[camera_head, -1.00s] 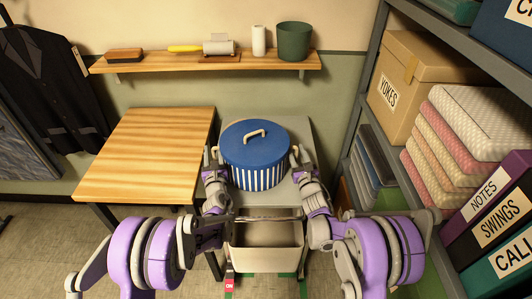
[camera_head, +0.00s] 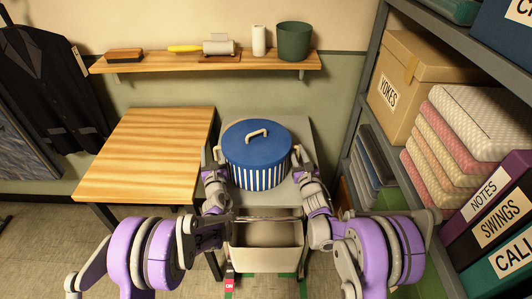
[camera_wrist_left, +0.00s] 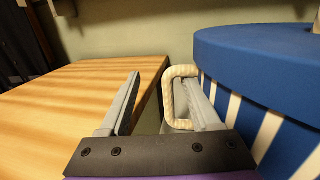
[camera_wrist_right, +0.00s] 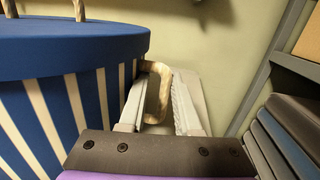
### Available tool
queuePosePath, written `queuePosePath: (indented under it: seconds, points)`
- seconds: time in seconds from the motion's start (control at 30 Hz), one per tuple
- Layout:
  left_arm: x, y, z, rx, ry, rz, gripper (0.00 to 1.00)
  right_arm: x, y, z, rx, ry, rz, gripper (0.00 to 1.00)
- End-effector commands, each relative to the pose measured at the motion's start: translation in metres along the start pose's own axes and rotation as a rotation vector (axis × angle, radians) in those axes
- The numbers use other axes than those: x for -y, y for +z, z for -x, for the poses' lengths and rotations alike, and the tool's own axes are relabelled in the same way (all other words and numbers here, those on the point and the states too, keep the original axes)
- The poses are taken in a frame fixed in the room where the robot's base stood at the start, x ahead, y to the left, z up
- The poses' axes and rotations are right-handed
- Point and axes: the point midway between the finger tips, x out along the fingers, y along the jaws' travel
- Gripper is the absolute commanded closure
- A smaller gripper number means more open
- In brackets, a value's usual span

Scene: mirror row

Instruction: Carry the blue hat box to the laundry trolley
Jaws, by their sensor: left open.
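The blue hat box (camera_head: 256,150), with a blue lid, blue-and-white striped sides and a rope handle on top, stands upright on a grey-topped stand (camera_head: 299,130). My left gripper (camera_head: 213,160) is at its left side. In the left wrist view, its open fingers (camera_wrist_left: 160,105) are either side of a rope side handle (camera_wrist_left: 182,72), which is near the right finger. My right gripper (camera_head: 304,162) is at the box's right side. In the right wrist view, its fingers (camera_wrist_right: 158,108) are apart around the other side handle (camera_wrist_right: 163,70). I cannot identify a laundry trolley.
A wooden table (camera_head: 150,150) stands left of the box. A wall shelf (camera_head: 210,63) holds a brush, a roller and a green pot (camera_head: 294,42). A shelving unit with a YOKES carton (camera_head: 405,85) stands close on the right.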

Motion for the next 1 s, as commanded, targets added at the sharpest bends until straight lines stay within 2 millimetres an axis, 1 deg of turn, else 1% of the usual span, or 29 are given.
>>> queuePosePath:
  seconds: [0.03, 0.17, 0.27, 0.37, 0.6, 0.7, 0.83, 1.0]
  points:
    - [0.007, 0.000, 0.001, -0.004, -0.013, 0.000, 0.07, -0.007, 0.001, -0.001, 0.005, 0.012, 0.001, 0.54]
    - [0.007, -0.001, 0.002, -0.004, -0.014, 0.000, 0.07, -0.007, 0.001, -0.001, 0.005, 0.012, 0.001, 0.54]
    - [0.007, -0.001, 0.008, -0.004, -0.014, 0.000, 0.07, -0.007, 0.001, -0.001, 0.005, 0.012, 0.001, 0.54]
    - [0.007, 0.000, 0.021, -0.004, -0.014, 0.002, 0.07, -0.007, 0.001, -0.001, 0.005, 0.012, 0.001, 0.54]
    - [0.006, -0.001, 0.058, -0.004, -0.013, 0.001, 0.07, -0.007, 0.001, -0.001, 0.006, 0.013, 0.001, 0.54]
    - [0.006, -0.001, 0.070, -0.004, -0.013, -0.001, 0.07, -0.007, 0.001, -0.001, 0.006, 0.013, 0.001, 0.54]
    - [0.005, -0.001, 0.078, -0.004, -0.011, 0.000, 0.07, -0.007, 0.001, -0.001, 0.006, 0.013, 0.001, 0.54]
    - [0.005, -0.001, 0.081, -0.004, -0.011, 0.000, 0.07, -0.007, 0.001, 0.000, 0.006, 0.012, 0.001, 0.54]
